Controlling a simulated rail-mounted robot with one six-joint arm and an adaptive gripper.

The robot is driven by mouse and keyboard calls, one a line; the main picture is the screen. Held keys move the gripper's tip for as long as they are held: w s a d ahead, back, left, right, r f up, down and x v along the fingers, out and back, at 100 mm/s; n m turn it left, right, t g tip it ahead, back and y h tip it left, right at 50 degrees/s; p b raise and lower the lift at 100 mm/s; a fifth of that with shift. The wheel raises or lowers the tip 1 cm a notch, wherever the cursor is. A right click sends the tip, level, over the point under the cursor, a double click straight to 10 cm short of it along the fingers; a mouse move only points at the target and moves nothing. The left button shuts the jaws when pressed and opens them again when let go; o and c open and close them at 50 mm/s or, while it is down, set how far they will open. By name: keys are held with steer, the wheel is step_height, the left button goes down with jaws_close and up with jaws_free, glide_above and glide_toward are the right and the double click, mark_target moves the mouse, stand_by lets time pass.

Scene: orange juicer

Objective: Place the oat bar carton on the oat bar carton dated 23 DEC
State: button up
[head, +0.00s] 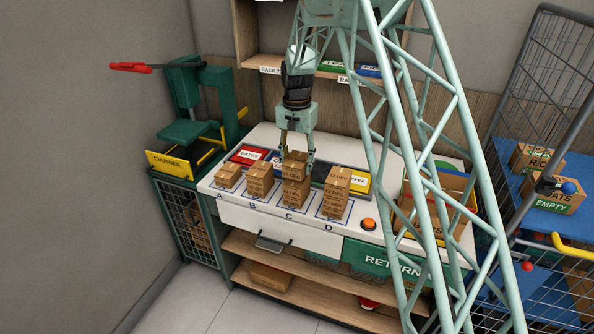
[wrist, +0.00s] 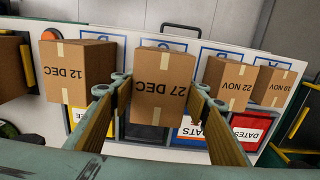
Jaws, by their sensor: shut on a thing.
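My gripper (head: 297,152) is shut on a brown carton (head: 294,168), with one finger on each side. In the wrist view this held carton (wrist: 162,86) reads 27 DEC. It is at the top of the stack in bay C, upright; I cannot tell whether it touches the carton below (head: 295,190). The date on that lower carton is too small to read surely, and it is hidden in the wrist view. A carton reading 12 DEC (wrist: 75,75) tops the bay D stack (head: 335,197). A carton reading 22 NOV (wrist: 229,84) tops the bay B stack (head: 260,181).
Bay A holds a small carton (head: 228,176), reading 10 NOV in the wrist view (wrist: 272,88). Coloured label trays (head: 249,155) lie behind the stacks. A crusher (head: 185,140) stands left, an orange button (head: 368,224) right of D, and a cage trolley (head: 540,130) far right.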

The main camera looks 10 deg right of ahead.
mark_target(297, 157)
steer(key=shift+w, duration=0.15)
steer(key=shift+w+d, duration=0.1)
steer(key=shift+w, duration=0.1)
steer(key=shift+w+f, duration=0.1)
steer(key=shift+f, duration=1.7)
steer(key=shift+f, duration=0.15)
steer(key=o, duration=1)
steer(key=shift+c, duration=0.2)
steer(key=shift+r+p, duration=0.2)
steer(key=shift+p, duration=0.1)
step_height(297, 157, up, 11)
steer(key=shift+r+b, duration=0.2)
steer(key=shift+b, duration=0.15)
steer(key=shift+r, duration=0.25)
